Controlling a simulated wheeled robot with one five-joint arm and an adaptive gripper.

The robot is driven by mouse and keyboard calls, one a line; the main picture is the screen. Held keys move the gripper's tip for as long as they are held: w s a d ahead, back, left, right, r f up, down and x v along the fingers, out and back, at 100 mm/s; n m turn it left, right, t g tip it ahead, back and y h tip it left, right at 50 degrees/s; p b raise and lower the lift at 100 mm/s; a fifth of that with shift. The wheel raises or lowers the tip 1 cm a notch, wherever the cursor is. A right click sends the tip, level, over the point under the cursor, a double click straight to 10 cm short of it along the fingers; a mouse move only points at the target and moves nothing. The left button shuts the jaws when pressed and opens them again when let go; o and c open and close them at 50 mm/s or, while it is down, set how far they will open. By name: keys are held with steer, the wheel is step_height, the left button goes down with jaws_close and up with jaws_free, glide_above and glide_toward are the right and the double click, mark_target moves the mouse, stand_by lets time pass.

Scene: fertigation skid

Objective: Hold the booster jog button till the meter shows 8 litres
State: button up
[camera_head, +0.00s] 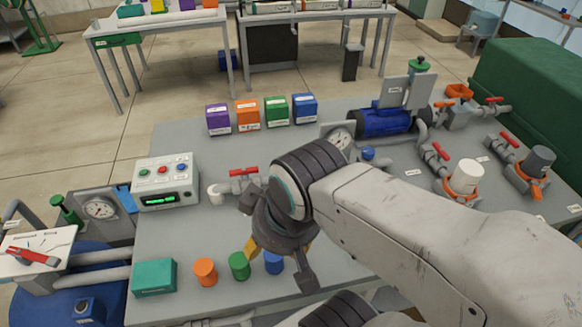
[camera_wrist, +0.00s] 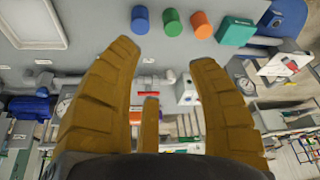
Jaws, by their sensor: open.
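A pale control box (camera_head: 166,182) stands on the left of the grey bench. It has a green, a red and a blue button (camera_head: 181,167) on top, and I cannot tell from the labels which one is the booster jog. A dark display (camera_head: 158,200) with green digits is on its front; the digits are too small to read. My gripper (camera_head: 279,264) is over the bench's front, right of the box, open and apart from it. In the wrist view my gripper (camera_wrist: 167,56) has spread, empty fingers, with the control box (camera_wrist: 187,91) partly showing between them.
A teal block (camera_head: 153,277) and orange, green and blue cylinders (camera_head: 239,266) stand along the front edge. A red-handled valve (camera_head: 243,172) lies between box and arm. Several coloured boxes (camera_head: 276,109) stand behind. A round gauge (camera_head: 100,208) is at left.

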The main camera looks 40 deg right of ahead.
steer(key=shift+c, duration=0.2)
jaws_close()
steer(key=c, duration=1)
jaws_free()
